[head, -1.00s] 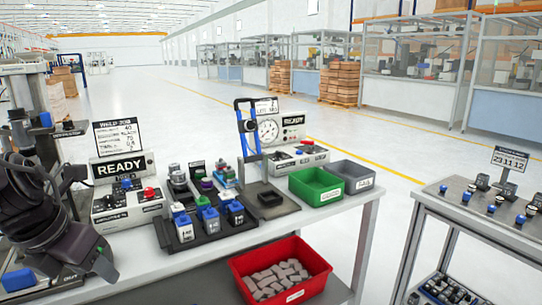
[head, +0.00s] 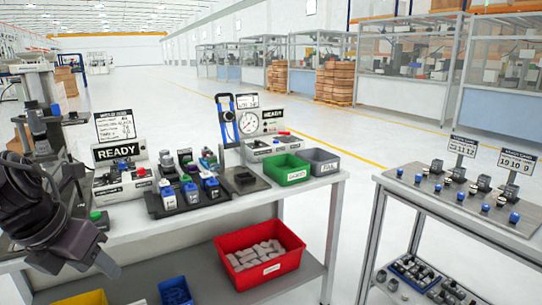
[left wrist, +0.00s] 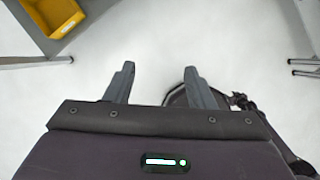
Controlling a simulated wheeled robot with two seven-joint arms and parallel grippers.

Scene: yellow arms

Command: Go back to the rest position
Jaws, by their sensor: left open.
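My left gripper (head: 108,246) is at the left edge of the head view, in front of the workbench (head: 150,236). In the left wrist view its two fingers (left wrist: 160,85) stand apart with nothing between them and only pale floor beyond. The gripper touches nothing that I can see. My right gripper is not in the head view.
The bench holds a READY box (head: 122,183), a black fixture tray (head: 168,212), a gauge press (head: 228,130), a green bin (head: 288,178) and a grey bin (head: 322,168). A red bin (head: 247,280) sits on the lower shelf. A second table (head: 440,205) stands right, with a floor gap between.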

